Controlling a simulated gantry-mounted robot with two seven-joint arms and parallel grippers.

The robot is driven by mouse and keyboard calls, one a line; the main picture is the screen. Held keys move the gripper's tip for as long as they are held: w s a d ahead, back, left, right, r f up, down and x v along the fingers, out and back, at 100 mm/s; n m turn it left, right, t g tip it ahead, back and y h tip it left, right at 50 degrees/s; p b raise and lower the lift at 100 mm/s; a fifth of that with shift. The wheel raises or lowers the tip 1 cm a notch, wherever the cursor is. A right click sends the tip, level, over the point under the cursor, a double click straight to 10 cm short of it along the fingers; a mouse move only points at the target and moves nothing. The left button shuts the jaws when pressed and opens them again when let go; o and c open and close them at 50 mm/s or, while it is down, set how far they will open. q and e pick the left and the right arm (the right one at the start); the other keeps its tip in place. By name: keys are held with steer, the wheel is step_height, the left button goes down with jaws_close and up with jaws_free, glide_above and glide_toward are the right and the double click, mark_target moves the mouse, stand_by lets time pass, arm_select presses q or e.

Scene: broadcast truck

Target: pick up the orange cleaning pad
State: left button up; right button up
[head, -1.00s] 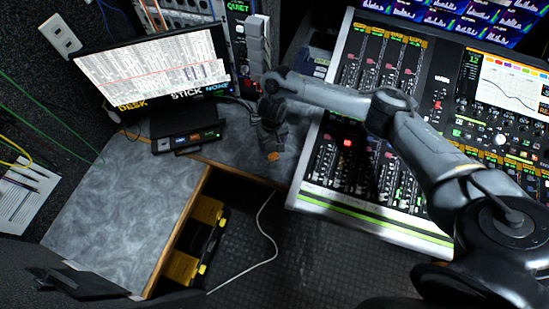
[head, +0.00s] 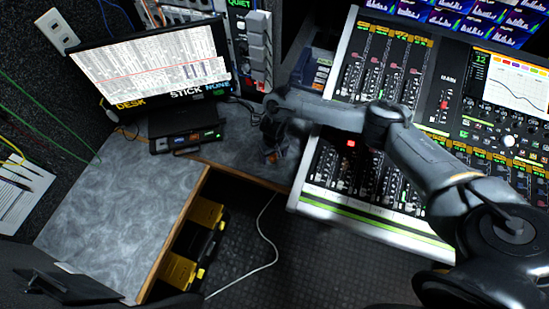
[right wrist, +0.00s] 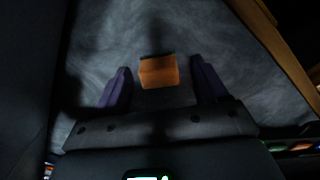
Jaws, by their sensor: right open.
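The orange cleaning pad (right wrist: 159,72) is a small block with a dark far edge. In the right wrist view it lies on the grey mottled desk, between and slightly beyond the two open fingers, touching neither. My right gripper (right wrist: 161,86) is open and empty. In the head view my right gripper (head: 271,153) points down at the desk strip beside the mixing console, and it mostly hides the pad. The exact height of the fingers above the desk is hard to tell. My left gripper is not in view.
The grey desk (head: 120,205) is clear at the left. A monitor (head: 155,70) and a small black box (head: 188,139) stand behind. The mixing console (head: 375,222) is close on the right, under my right arm. A yellow and black case (head: 195,245) sits below the desk edge.

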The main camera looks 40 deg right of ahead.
steer(key=shift+c, duration=0.4)
steer(key=c, duration=1.1)
steer(key=shift+r+p, duration=2)
steer(key=shift+r, duration=3)
